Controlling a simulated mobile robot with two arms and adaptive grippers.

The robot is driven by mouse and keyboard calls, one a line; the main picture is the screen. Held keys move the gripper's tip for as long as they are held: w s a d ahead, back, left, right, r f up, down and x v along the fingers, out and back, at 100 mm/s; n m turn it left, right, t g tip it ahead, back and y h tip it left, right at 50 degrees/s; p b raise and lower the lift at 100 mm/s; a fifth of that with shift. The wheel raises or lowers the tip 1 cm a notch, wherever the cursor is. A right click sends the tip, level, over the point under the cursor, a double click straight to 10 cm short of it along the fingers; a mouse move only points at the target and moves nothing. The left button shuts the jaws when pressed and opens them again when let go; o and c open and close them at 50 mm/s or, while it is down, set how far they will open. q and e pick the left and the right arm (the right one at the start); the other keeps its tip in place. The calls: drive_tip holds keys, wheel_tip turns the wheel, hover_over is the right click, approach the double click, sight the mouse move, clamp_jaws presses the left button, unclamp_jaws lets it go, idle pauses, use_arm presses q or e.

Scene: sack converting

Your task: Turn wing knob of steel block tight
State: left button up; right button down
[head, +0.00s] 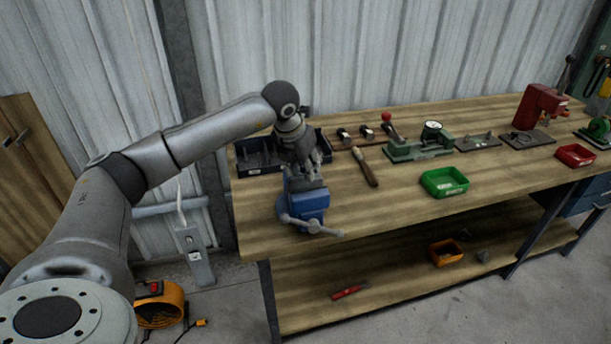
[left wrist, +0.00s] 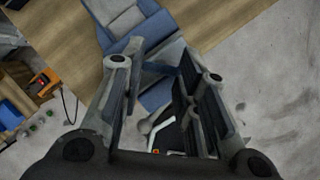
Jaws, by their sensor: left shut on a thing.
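A blue bench vise (head: 305,206) stands at the front left edge of the workbench, and its blue body also shows in the left wrist view (left wrist: 155,95). My left gripper (head: 308,170) points down directly above the vise jaws. My right gripper is not in view.
A black bin (head: 262,160) stands behind the vise. A wooden-handled tool (head: 365,168), a green clamp fixture (head: 415,148) and a green tray (head: 444,182) lie to the right. The vise handle (head: 312,226) juts out in front. Bare bench top lies between vise and green tray.

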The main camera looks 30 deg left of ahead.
use_arm(q)
drive_tip(key=m+h+b, duration=0.1)
drive_tip(key=m, duration=0.1)
drive_tip(key=shift+a+f+m, duration=0.1)
drive_tip(key=shift+a+m, duration=0.05)
drive_tip(key=shift+m, duration=0.25)
drive_tip(key=m+h, duration=0.1)
drive_tip(key=m, duration=0.1)
drive_tip(key=shift+w+m+b, duration=0.1)
drive_tip(key=shift+m+b, duration=0.2)
drive_tip(key=shift+m, duration=0.1)
drive_tip(key=m, duration=0.2)
drive_tip(key=m+g+h, duration=0.1)
drive_tip(key=m, duration=0.1)
drive_tip(key=shift+w+a+r+g+h, duration=0.1)
drive_tip(key=shift+a+r+g+h, duration=0.1)
drive_tip(key=shift+g+h, duration=0.1)
drive_tip(key=shift+w+a+m+g+h+p, duration=0.1)
drive_tip(key=shift+m+g+h+p, duration=0.2)
drive_tip(key=shift+m, duration=0.9)
drive_tip(key=shift+w+m+g+h+p, duration=0.15)
drive_tip(key=shift+m+g, duration=0.25)
drive_tip(key=shift+m, duration=0.8)
drive_tip(key=shift+s, duration=0.1)
drive_tip(key=o, duration=1)
drive_tip(key=shift+f, duration=0.1)
